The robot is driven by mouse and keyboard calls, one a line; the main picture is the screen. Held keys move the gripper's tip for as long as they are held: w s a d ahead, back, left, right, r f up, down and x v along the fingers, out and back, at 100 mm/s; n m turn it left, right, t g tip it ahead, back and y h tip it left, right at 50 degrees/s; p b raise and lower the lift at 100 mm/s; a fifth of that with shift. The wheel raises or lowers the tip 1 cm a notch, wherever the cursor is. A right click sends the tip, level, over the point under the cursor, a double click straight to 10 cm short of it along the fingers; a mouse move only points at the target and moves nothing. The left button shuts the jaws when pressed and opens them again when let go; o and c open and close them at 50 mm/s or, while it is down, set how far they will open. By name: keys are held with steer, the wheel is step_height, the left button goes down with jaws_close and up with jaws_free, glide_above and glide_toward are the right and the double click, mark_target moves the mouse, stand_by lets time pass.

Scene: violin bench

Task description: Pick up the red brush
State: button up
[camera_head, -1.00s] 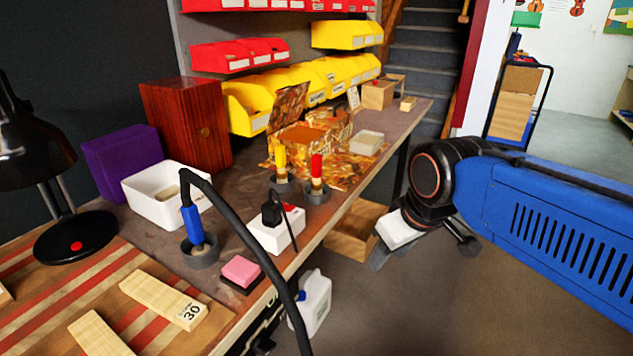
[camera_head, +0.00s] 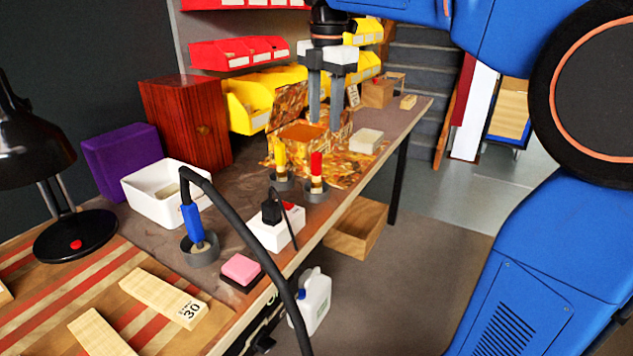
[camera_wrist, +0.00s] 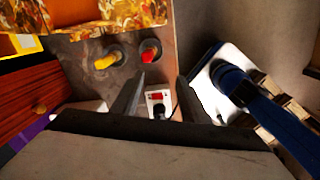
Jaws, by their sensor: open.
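The red brush (camera_head: 316,163) stands upright in a round grey holder (camera_head: 318,195) near the front edge of the bench. It also shows in the wrist view (camera_wrist: 149,54), above the fingertips in the picture. My gripper (camera_head: 325,122) is open and empty, its fingers pointing down. In the head view it appears just above the red brush. In the wrist view my gripper (camera_wrist: 160,78) has a clear gap between its fingers, and the red brush is outside that gap. How far apart they are in height I cannot tell.
A yellow brush (camera_head: 279,152) stands in its own holder close to the left of the red one. A white power strip (camera_head: 274,235) with a black plug and cable lies in front. An open patterned box (camera_head: 290,108) and a small pale tray (camera_head: 366,141) are behind.

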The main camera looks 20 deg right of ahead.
steer(key=w+a+r+n, duration=0.1)
steer(key=w+n, duration=0.2)
steer(key=w, duration=0.1)
glide_toward(316, 168)
steer(key=shift+g, duration=0.3)
steer(key=f, duration=0.1)
steer(key=w+f, duration=0.1)
steer(key=f, duration=0.3)
steer(key=shift+w+a+f, duration=0.1)
steer(key=shift+w+f, duration=0.05)
steer(key=shift+w, duration=0.1)
steer(key=shift+w+d+f, duration=0.1)
steer(key=shift+d+f, duration=0.1)
steer(key=shift+f, duration=1.15)
steer(key=shift+d+f, duration=0.15)
steer(key=shift+f, duration=1.25)
steer(key=shift+c, duration=0.6)
jaws_close()
